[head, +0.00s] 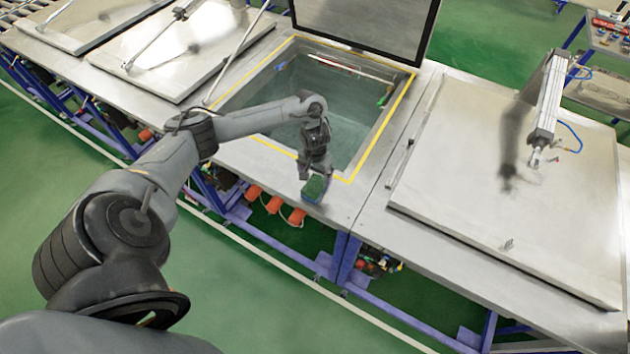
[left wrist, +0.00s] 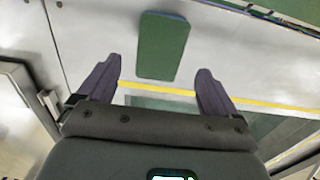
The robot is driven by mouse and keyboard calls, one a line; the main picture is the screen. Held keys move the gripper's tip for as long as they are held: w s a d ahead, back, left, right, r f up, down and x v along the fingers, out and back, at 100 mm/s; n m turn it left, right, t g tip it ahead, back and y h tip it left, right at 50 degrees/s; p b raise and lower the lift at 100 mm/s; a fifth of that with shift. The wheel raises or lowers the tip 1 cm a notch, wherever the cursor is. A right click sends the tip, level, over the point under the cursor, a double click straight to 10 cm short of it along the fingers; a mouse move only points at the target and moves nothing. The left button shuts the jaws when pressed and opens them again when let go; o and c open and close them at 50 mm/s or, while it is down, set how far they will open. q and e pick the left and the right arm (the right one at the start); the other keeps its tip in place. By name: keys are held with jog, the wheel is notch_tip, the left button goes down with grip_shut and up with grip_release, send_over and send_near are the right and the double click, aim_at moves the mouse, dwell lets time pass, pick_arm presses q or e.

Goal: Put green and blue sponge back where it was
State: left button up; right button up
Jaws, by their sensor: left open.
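The green and blue sponge (head: 315,188) lies on the metal rim in front of the open tank, near its front right corner in the head view. In the left wrist view the sponge (left wrist: 163,47) shows its green face, with a thin blue edge. My left gripper (head: 312,176) is just above the sponge. Its two fingers (left wrist: 160,82) are spread apart and the sponge appears ahead of them, between their lines, not gripped. My right gripper is not in view.
The open tank (head: 363,172) has a yellow border and a raised lid (head: 370,22) behind it. Closed lids flank it, including the right one (head: 450,170) with a pneumatic cylinder (head: 548,100). The rim's front edge drops to the green floor.

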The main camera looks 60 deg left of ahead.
aim_at(315, 185)
pick_arm(q)
notch_tip(315, 185, up, 5)
jog(key=p, duration=0.2)
jog(key=w+d+f+m+t, duration=0.1)
jog(key=d+m, duration=0.1)
jog(key=d, duration=0.4)
jog(key=d+f+m+t+h, duration=0.1)
jog(key=d+f+m, duration=0.1)
jog(key=d, duration=0.4)
jog(key=w+d+f+m+t, duration=0.1)
jog(key=d+f+m, duration=0.1)
jog(key=d, duration=0.4)
jog(key=shift+w+d+m, duration=0.15)
jog(key=shift+w+m, duration=0.15)
jog(key=shift+w, duration=0.05)
jog(key=s+d+r+m+t, duration=0.1)
jog(key=s+d+r+t, duration=0.15)
jog(key=d, duration=0.45)
jog(key=s+d+r+m+t, duration=0.1)
jog(key=s+d+r+m, duration=0.15)
jog(key=d, duration=0.55)
jog(key=s+a+r+n+g, duration=0.1)
jog(key=s+a+r, duration=0.1)
jog(key=s, duration=0.4)
jog(key=s+a+r+n+g, duration=0.1)
jog(key=s+a+r+g, duration=0.1)
jog(key=s, duration=0.4)
jog(key=shift+s+a+r+y, duration=0.2)
jog(key=shift+s+a+y, duration=0.15)
jog(key=shift+a, duration=0.45)
